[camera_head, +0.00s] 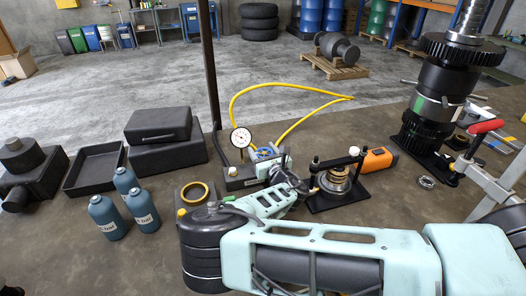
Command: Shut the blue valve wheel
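The blue valve wheel (264,153) shows only in part, low behind my wrist and just right of the round white pressure gauge (240,138). It sits by a dark block (238,181) on the bench. My gripper (276,164) is at the far end of my pale green arm, at or very near the wheel. The fingers are small and mixed in with the parts around them. I cannot tell whether they touch the wheel, or how far apart they are. The turn of the wheel cannot be read.
A yellow hose (290,84) loops behind the gauge. Right of my wrist stand a black fixture with a spring (337,180) and an orange tool (378,159). Blue bottles (107,218), black cases (160,124) and a tray (92,171) are left. A tall gear shaft (440,90) stands right.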

